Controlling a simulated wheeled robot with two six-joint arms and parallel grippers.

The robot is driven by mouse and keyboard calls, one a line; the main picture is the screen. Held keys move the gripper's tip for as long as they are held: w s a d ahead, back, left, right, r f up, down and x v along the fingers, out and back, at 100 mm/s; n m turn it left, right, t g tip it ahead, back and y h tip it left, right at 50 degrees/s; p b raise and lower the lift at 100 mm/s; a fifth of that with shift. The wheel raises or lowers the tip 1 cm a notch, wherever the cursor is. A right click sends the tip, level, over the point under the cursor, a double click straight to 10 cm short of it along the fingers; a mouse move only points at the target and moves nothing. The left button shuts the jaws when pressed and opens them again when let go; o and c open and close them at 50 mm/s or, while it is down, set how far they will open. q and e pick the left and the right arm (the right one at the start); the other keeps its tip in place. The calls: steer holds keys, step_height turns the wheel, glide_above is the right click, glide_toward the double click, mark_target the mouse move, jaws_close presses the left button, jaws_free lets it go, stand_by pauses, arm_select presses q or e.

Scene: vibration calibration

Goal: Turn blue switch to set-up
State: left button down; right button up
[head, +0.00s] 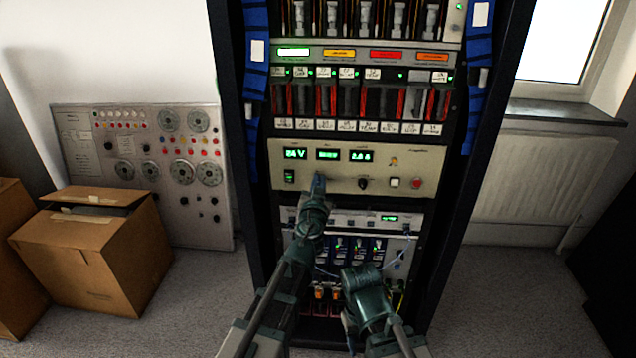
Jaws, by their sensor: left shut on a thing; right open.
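A beige instrument panel (405,165) with green digital readouts sits in the middle of the rack. My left gripper (319,184) reaches up to the lower middle of this panel and is shut on a small knob there, which I take to be the blue switch. The gripper covers most of it, so its setting cannot be read. A dark knob (363,183) is to its right, apart from the gripper. My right gripper (358,272) is open, lower and to the right, in front of the lower modules; its fingertips are hard to make out.
A white-grey unit (400,222) and small blue-fronted modules (379,248) with cables lie below the panel. Cardboard boxes (95,255) and a grey control board (75,150) stand left. A radiator (525,185) is right. Carpet on both sides of the rack has free room.

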arm_select(q)
steer(key=shift+d+f+m+b, duration=0.15)
steer(key=shift+f+m+b, duration=0.05)
steer(key=shift+m, duration=2.25)
steer(key=shift+d+f+m+b, duration=0.2)
steer(key=shift+f+m, duration=0.05)
steer(key=shift+m, duration=2.15)
steer(key=shift+d+f+m+b, duration=0.15)
steer(key=shift+f+m+b, duration=0.05)
steer(key=shift+m, duration=2.25)
arm_select(e)
steer(key=shift+f, duration=0.65)
arm_select(q)
steer(key=shift+s, duration=0.1)
steer(key=c, duration=0.9)
jaws_free()
steer(key=shift+c, duration=0.2)
